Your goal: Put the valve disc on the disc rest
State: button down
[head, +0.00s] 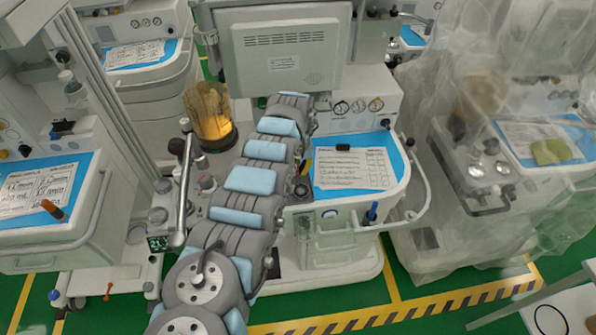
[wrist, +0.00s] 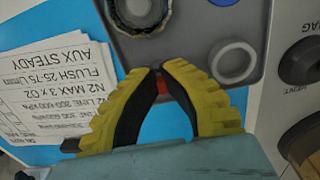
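In the wrist view the two yellow, black-padded fingers of my gripper (wrist: 161,72) come nearly together over a grey tray (wrist: 195,50). A small red piece (wrist: 162,87) shows between the pads just behind the tips. It looks gripped and I take it for the valve disc, but most of it is hidden. A pale ring (wrist: 234,62), which may be the disc rest, lies on the tray right of the fingertips, apart from them. In the head view my arm hides the gripper.
A printed card (wrist: 60,90) lies on the blue surface at left; the head view also shows it (head: 350,168). Dark knobs (wrist: 300,62) line a panel at right. An amber canister (head: 210,115) stands left of my arm. A plastic-draped cart (head: 470,180) is at right.

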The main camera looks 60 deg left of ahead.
jog(key=shift+f, duration=0.15)
jog(key=c, duration=1.2)
grip_release()
jog(key=shift+c, duration=0.2)
notch_tip(320, 180, up, 12)
jog(key=p, duration=0.1)
jog(key=shift+r+p, duration=0.2)
jog(key=shift+p, duration=0.2)
